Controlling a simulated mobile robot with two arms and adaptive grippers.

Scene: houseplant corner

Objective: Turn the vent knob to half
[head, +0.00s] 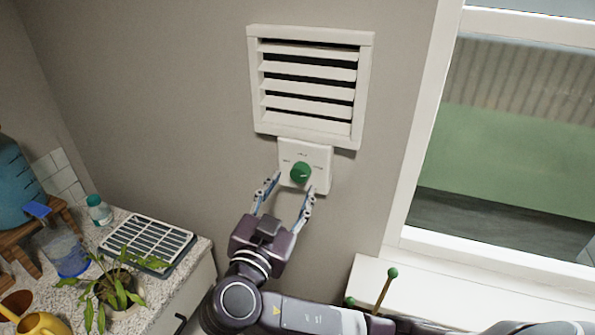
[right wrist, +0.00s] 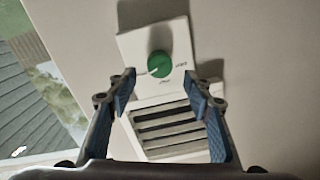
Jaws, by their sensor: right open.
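The vent knob (head: 300,173) is round and green, on a white plate (head: 290,153) below the wall vent (head: 310,85). In the right wrist view the knob (right wrist: 159,64) shows a pale pointer line towards the label at its lower left. The small labels around it are too blurred to read. My right gripper (head: 291,181) is open, with its fingers reaching up towards the plate on both sides of the knob. In the right wrist view its fingertips (right wrist: 162,82) stand apart from the knob, with nothing between them. My left gripper is not in view.
A window (head: 500,140) with a white frame is at the right. At the left, a speckled counter (head: 205,247) holds a slatted tray (head: 150,240), a potted plant (head: 112,288), a small bottle (head: 98,210) and a yellow watering can (head: 42,325).

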